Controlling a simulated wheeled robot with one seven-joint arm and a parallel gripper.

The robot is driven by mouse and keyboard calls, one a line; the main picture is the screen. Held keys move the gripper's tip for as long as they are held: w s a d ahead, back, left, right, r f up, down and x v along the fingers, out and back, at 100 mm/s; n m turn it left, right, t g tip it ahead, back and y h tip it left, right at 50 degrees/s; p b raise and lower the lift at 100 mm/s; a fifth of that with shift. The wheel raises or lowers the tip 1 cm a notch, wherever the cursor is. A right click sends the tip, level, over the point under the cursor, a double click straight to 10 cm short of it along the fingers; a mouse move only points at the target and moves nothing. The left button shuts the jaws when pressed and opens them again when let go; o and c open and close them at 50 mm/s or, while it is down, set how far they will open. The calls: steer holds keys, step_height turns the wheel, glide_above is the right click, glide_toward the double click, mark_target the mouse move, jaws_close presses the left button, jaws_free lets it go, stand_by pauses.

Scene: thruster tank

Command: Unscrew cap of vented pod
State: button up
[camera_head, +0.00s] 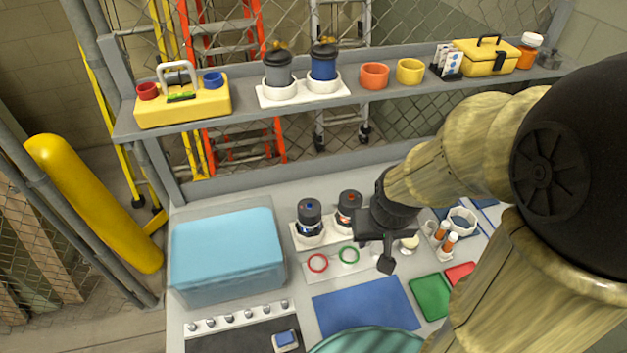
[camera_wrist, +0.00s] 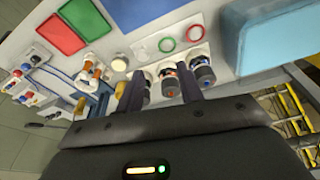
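Two dark-capped pods stand upright side by side on a white stand at the back of the bench. The left pod (camera_head: 310,219) has a blue dot on its cap and blue on its body. The right pod (camera_head: 349,207) has a red-orange dot and orange on its body. The wrist view shows the orange-marked pod (camera_wrist: 168,83) and the blue-marked pod (camera_wrist: 202,71) beyond the fingers. I cannot tell which is vented. My gripper (camera_head: 377,254) is above the bench, right of the pods, its fingers apart and empty in the wrist view (camera_wrist: 159,80).
A blue-lidded clear tank (camera_head: 228,255) is left of the pods. A red ring (camera_head: 318,263) and green ring (camera_head: 349,255) lie in front. Blue (camera_head: 365,307) and green (camera_head: 429,296) mats cover the bench front. A shelf (camera_head: 400,90) with pods and cups hangs above.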

steer(key=o, duration=0.4)
steer(key=shift+w, duration=0.1)
steer(key=shift+c, duration=0.2)
steer(key=o, duration=0.3)
steer(key=shift+w+a, duration=0.15)
steer(key=shift+w, duration=0.2)
steer(key=o, duration=0.4)
steer(key=w+a, duration=0.1)
steer(key=w, duration=0.3)
steer(key=w+a+f+n+g, duration=0.1)
steer(key=w+a, duration=0.1)
steer(key=w, duration=0.3)
steer(key=w+a+f+n, duration=0.1)
steer(key=w, duration=0.3)
steer(key=shift+w+a+g+p, duration=0.2)
steer(key=shift+a+g+p, duration=0.1)
steer(key=shift+a+p, duration=0.05)
steer(key=shift+o, duration=0.2)
steer(key=n+g, duration=0.1)
steer(key=n, duration=0.2)
glide_above(310, 206)
step_height(310, 206, down, 4)
steer(key=shift+f, duration=0.25)
steer(key=shift+f, duration=0.1)
step_height(310, 206, down, 12)
steer(key=p, duration=0.3)
steer(key=shift+p, duration=0.4)
steer(key=shift+c, duration=0.4)
